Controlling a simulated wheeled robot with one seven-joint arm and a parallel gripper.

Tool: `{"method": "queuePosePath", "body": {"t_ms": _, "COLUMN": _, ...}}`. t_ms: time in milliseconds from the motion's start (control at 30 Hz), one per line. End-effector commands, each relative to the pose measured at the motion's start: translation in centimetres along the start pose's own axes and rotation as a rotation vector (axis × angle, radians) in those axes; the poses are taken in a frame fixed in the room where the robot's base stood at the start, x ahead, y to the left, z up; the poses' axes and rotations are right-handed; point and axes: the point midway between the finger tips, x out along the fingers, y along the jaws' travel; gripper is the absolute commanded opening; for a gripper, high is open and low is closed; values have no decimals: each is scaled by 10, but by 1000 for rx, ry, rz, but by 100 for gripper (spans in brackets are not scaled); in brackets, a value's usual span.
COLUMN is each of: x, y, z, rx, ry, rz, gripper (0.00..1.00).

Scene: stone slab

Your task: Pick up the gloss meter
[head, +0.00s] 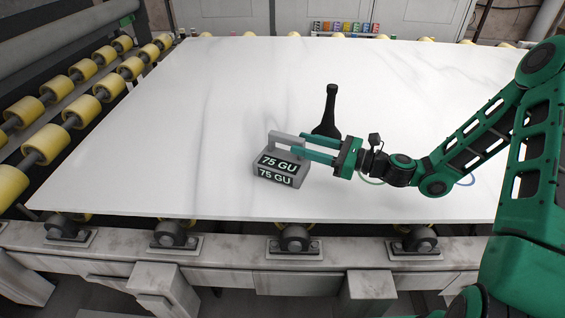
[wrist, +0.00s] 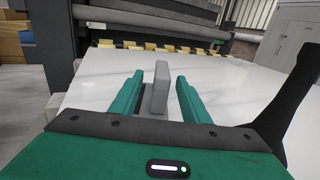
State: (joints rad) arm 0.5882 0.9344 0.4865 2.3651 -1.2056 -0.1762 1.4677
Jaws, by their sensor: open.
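In the wrist view the grey handle (wrist: 160,92) shows end-on between the fingers (wrist: 158,85) of my gripper, with a gap visible to the right finger. The meter's labelled faces are hidden in the wrist view.
A black upright tool (head: 328,112) with a flared base stands just behind my gripper, and it is close on the right in the wrist view (wrist: 289,105). Yellow rollers (head: 48,143) line the left side. The slab's left and back areas are clear.

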Motion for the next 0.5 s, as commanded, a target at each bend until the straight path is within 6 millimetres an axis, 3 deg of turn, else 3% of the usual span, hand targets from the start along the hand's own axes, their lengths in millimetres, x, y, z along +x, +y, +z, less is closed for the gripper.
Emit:
{"method": "queuePosePath", "body": {"t_ms": 267, "x": 19, "y": -1, "z": -1, "rx": -1, "ry": -1, "rz": 0, "gripper": 42}}
{"method": "queuePosePath", "body": {"t_ms": 500, "x": 50, "y": -5, "z": -4, "rx": -3, "ry": 0, "rz": -1, "gripper": 42}}
